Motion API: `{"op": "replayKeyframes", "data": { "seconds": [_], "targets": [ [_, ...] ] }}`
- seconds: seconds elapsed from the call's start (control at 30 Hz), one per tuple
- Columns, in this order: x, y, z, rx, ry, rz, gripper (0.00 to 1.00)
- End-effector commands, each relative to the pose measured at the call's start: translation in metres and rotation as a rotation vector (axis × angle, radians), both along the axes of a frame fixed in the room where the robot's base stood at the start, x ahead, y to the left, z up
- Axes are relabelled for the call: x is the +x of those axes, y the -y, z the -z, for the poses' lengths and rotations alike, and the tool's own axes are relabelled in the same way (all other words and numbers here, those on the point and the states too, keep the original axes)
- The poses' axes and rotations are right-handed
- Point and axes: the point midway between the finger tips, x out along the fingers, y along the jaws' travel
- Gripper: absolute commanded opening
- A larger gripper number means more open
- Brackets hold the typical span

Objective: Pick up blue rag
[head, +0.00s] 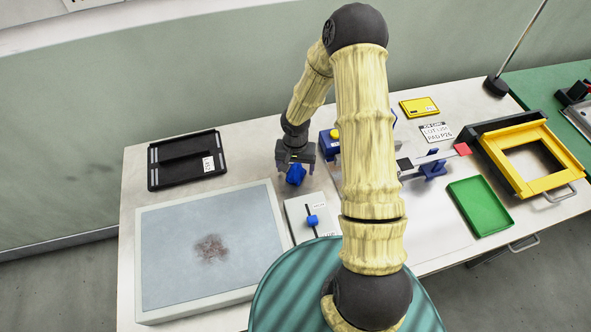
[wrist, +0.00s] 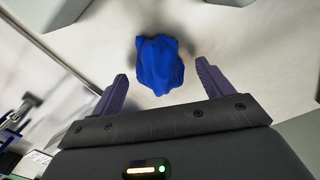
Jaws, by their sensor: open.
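The blue rag (head: 296,174) is a small crumpled bundle on the pale tabletop (head: 240,172). My gripper (head: 296,158) is right above it in the head view and hides part of it. In the wrist view the rag (wrist: 160,65) lies just ahead of my gripper (wrist: 160,82), centred between the two purple fingers. The fingers are apart and empty, and neither one touches the rag in that view. How far the gripper is above the table I cannot tell.
A black tray (head: 165,178) lies to the left. A grey pad with a dark stain (head: 165,265) and a white box with a blue knob (head: 300,232) are in front. A blue device with a yellow button (head: 328,147) stands close on the right. A green tray (head: 480,210) is farther right.

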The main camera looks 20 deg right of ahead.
Motion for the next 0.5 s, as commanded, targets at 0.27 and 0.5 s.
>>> {"op": "replayKeyframes", "data": {
  "seconds": [0.27, 0.5],
  "targets": [
    [-0.0001, 0.0005, 0.0146, 0.000, 0.001, 0.001, 0.79],
    [-0.0002, 0.0005, 0.0144, -0.001, 0.000, 0.001, 0.79]
  ]
}}
